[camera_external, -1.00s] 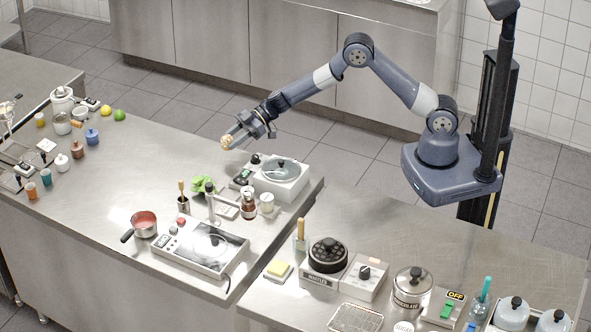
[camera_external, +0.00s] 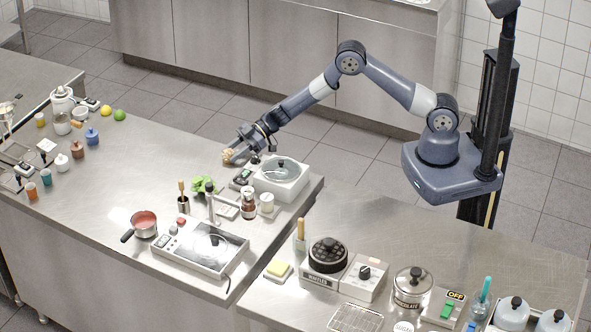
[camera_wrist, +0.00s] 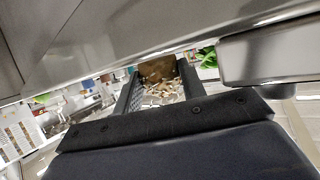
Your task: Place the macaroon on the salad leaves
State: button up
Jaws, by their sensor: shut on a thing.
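My gripper (camera_external: 231,152) is shut on the macaroon (camera_external: 227,155), a small tan, rough-looking piece at its fingertips. In the wrist view the macaroon (camera_wrist: 160,76) sits between the two dark fingers, with pale flakes on its near side. The salad leaves (camera_external: 204,186) are a bright green clump on the steel counter, below and slightly left of my gripper in the outside view. Green leaves also show past the right finger in the wrist view (camera_wrist: 208,58). The macaroon is held above the counter, apart from the leaves.
A white appliance with a lid (camera_external: 281,178) stands right of the leaves. A brown jar (camera_external: 249,205), a utensil cup (camera_external: 183,204) and a flat hotplate-like device (camera_external: 200,246) stand close in front. A red-filled pan (camera_external: 144,224) is further left. The counter behind the leaves is clear.

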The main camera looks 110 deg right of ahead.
jog(key=o, duration=1)
jog(key=v, duration=0.3)
jog(key=b+v, duration=0.1)
jog(key=v, duration=0.3)
jog(key=b+v, duration=0.1)
jog(key=v, duration=0.2)
jog(key=shift+s+a+r, duration=0.2)
jog(key=shift+a+r, duration=0.1)
jog(key=shift+o, duration=0.7)
jog(key=shift+s+r, duration=0.1)
jog(key=shift+s, duration=0.15)
